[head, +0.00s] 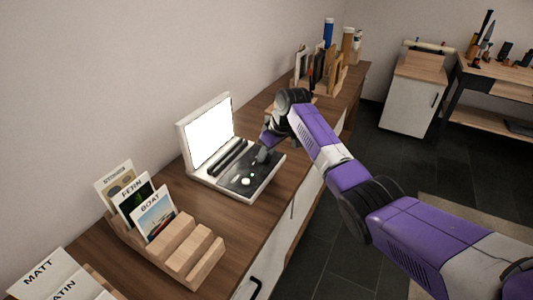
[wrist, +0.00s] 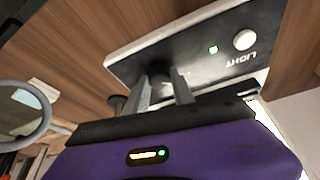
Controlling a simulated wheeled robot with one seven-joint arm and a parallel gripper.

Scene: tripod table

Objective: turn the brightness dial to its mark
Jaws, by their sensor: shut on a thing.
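The light box has a lit white screen (head: 211,132) and a dark control panel (head: 238,184) in front of it. In the wrist view the panel (wrist: 195,62) carries a white round button (wrist: 244,40) marked LIGHT and a small green lamp (wrist: 213,49). My gripper (head: 263,155) reaches down to the far right part of the panel. In the wrist view its two fingers (wrist: 163,88) are close around the dark brightness dial on the panel. The fingers hide most of the dial, and I cannot make out its pointer or its mark.
A wooden card rack (head: 170,250) with labelled cards stands at the near left. Another wooden rack (head: 318,80) with upright items stands farther back. In the wrist view a ring-framed lens (wrist: 22,112) is at the left. Wooden counter borders the box.

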